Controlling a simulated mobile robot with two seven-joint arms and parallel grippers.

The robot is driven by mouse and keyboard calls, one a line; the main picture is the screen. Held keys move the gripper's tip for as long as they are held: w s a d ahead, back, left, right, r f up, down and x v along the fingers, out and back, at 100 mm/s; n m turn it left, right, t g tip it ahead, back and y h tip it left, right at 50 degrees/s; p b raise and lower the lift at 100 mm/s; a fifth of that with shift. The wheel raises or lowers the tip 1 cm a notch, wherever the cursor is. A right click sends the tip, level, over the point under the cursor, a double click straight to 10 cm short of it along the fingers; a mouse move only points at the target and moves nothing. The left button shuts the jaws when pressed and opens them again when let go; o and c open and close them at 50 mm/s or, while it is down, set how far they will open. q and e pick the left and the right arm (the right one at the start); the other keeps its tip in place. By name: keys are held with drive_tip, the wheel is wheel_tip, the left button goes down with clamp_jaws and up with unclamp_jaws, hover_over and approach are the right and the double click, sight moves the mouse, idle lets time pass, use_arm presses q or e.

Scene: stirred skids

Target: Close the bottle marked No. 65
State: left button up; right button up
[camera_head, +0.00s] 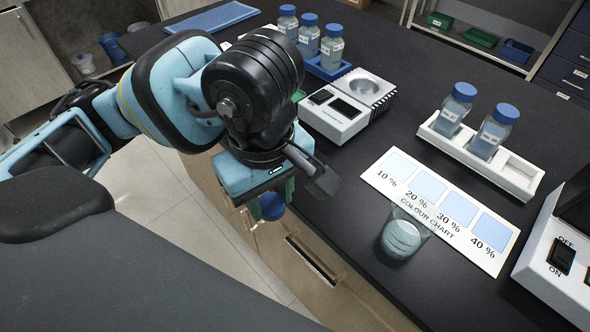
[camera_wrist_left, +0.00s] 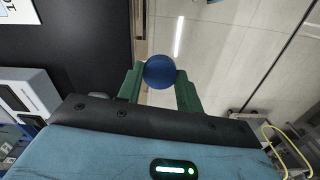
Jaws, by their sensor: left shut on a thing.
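My left gripper (camera_head: 272,204) hangs just off the front edge of the counter, over the floor side. Its green fingers are shut on a round blue cap (camera_wrist_left: 160,71), which also shows low between the fingers in the head view. No bottle shows under the cap. Two bottles with blue caps, a left one (camera_head: 452,113) and a right one (camera_head: 490,136), stand in a white rack (camera_head: 520,178). Several more blue-capped bottles (camera_head: 331,50) stand at the back around a blue rack (camera_head: 326,71). The labels are too small to read, so I cannot tell which is No. 65. My right gripper is out of view.
A white scale-like device (camera_head: 336,118) stands beyond my left arm. A white device with a switch (camera_head: 552,275) is at the right edge. Dark counter between them is clear.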

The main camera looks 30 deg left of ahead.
use_arm(q)
drive_tip(key=shift+s+a+r, duration=0.1)
drive_tip(key=shift+s+a, duration=0.1)
drive_tip(key=shift+s, duration=0.7)
drive_tip(key=shift+s+a+r, duration=0.1)
drive_tip(key=shift+s+a, duration=0.05)
drive_tip(key=shift+s, duration=0.7)
drive_tip(key=shift+w, duration=0.1)
